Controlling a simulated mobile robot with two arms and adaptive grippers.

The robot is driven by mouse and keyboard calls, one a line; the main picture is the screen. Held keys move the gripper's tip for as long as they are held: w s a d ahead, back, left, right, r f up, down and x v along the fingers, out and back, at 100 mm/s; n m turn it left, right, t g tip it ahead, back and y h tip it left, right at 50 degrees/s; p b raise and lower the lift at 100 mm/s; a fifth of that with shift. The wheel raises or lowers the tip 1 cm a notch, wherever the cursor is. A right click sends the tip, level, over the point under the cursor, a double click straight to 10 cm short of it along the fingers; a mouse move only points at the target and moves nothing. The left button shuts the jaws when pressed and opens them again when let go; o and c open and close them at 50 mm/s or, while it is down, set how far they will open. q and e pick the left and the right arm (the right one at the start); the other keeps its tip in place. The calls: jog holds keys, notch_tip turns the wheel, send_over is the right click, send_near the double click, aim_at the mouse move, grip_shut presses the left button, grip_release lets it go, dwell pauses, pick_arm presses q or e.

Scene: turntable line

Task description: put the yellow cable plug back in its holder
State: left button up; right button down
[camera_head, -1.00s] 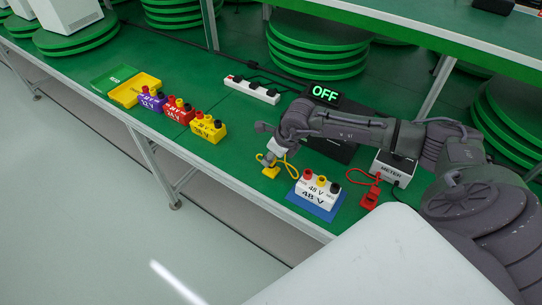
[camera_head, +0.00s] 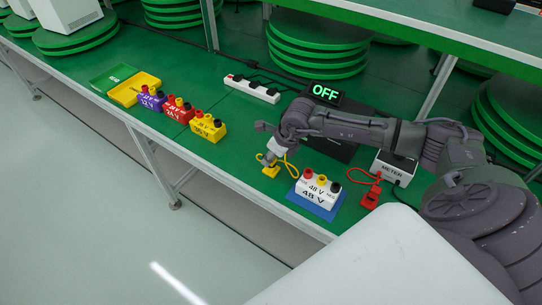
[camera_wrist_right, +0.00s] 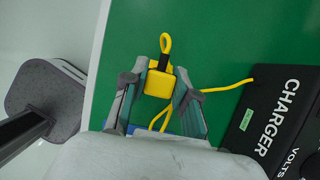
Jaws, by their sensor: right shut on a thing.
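My right gripper (camera_head: 271,161) points down near the table's front edge, left of the white 48 V block. In the right wrist view its fingers (camera_wrist_right: 161,78) are closed on the yellow cable plug (camera_wrist_right: 158,84), a yellow block with a dark neck and a yellow loop. In the head view the yellow plug (camera_head: 271,171) shows at the fingertips, low over the green table; I cannot tell whether it touches anything below. Its yellow cable (camera_wrist_right: 228,88) runs to the black charger (camera_wrist_right: 285,115). I cannot make out a separate yellow holder. My left gripper is out of view.
The white 48 V block (camera_head: 316,192) stands on a blue mat (camera_head: 322,213). A red plug piece (camera_head: 370,195) stands before the meter (camera_head: 394,169). The sign (camera_head: 325,93) reads OFF. Purple (camera_head: 151,103), red (camera_head: 179,112) and yellow (camera_head: 207,130) blocks stand left. Between them and my gripper the table is clear.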

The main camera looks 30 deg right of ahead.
jog(key=c, duration=0.8)
grip_release()
jog(key=shift+r, duration=0.15)
jog(key=shift+r+p, duration=2.25)
jog(key=shift+r, duration=1.4)
